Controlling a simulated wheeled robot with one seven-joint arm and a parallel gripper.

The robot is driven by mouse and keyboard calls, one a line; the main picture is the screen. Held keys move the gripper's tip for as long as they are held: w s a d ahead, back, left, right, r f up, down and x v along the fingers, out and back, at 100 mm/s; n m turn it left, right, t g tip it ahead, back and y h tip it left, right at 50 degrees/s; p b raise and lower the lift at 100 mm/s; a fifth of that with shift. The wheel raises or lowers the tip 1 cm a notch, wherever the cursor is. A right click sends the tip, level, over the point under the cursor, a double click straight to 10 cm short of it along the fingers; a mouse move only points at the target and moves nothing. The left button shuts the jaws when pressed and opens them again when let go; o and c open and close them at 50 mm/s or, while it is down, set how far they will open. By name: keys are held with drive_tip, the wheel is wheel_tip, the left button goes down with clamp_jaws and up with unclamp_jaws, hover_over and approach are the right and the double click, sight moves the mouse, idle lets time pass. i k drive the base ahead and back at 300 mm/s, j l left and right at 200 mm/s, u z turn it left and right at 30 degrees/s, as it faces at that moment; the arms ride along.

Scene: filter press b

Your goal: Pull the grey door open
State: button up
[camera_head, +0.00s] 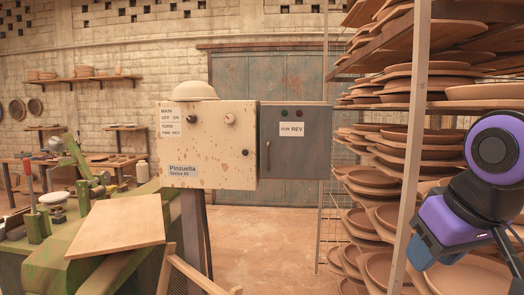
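The grey door (296,151) is a flat panel at the right of the beige control box (212,150), in the middle of the view. It carries a white RUN/REV label (291,129), two small round lamps or buttons above it, and a slim upright handle (268,155) near its left edge. It looks shut; no gap shows. My purple and black arm is at the right edge, well apart from the door. My gripper (508,252) is only partly in view there, cut off by the frame; its fingers cannot be made out clearly.
A tall rack (409,150) with several shelves of clay plates stands just right of the door, between it and my arm. A tilted wooden board (117,225) lies on green machinery at the left. Bare floor (262,245) shows below the box. A large grey-green door stands behind.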

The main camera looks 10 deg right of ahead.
sight(296, 140)
drive_tip(key=i+j, duration=0.5)
drive_tip(key=i, duration=0.25)
drive_tip(key=i+z, duration=0.15)
drive_tip(key=i, duration=0.25)
